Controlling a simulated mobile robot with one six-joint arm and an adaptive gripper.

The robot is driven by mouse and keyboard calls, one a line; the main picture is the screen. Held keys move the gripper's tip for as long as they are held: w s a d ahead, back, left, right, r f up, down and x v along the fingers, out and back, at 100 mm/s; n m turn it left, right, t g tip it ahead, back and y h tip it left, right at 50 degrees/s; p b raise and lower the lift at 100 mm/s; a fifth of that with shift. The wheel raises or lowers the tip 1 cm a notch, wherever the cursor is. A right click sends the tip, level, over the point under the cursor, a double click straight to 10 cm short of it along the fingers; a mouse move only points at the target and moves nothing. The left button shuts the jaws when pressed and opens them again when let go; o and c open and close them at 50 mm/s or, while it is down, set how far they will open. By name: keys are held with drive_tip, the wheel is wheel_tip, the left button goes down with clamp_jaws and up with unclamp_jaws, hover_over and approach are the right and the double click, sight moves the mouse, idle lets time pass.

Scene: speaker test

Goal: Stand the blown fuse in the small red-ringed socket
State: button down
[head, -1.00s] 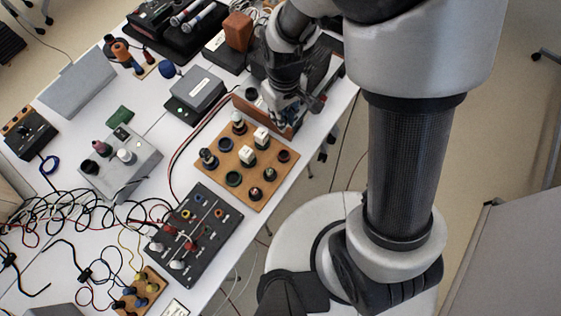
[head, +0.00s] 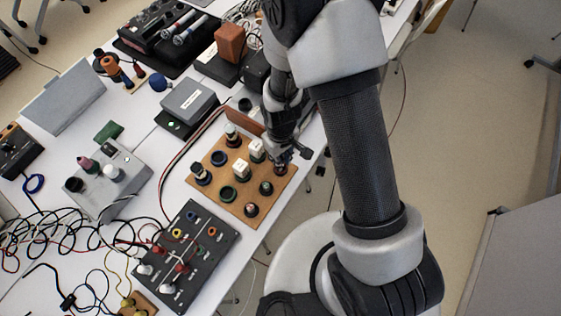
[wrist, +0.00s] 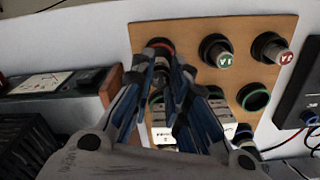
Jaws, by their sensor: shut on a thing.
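The wooden socket board (head: 212,189) lies on the white table. My gripper (head: 284,158) is low over its right corner. In the wrist view, the fingertips of my gripper (wrist: 167,66) are right at the small red-ringed socket (wrist: 160,43), whose red rim shows just beyond them. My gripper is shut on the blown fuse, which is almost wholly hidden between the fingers. I cannot tell whether its lower end is inside the ring or above it.
Beside the socket stand a green-topped fuse (wrist: 224,60) and a red-topped fuse (wrist: 285,56). An empty green-ringed socket (wrist: 253,97) and white blocks (head: 240,168) share the board. A black panel (head: 207,238) lies close by, with loose cables (head: 85,220) at left.

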drive_tip(key=shift+f+b, duration=0.3)
drive_tip(key=shift+f, duration=1.1)
drive_tip(key=shift+f+b, duration=0.35)
drive_tip(key=shift+f, duration=0.05)
drive_tip(key=c, duration=1.6)
unclamp_jaws()
drive_tip(key=shift+o, duration=0.2)
drive_tip(key=shift+r, duration=0.1)
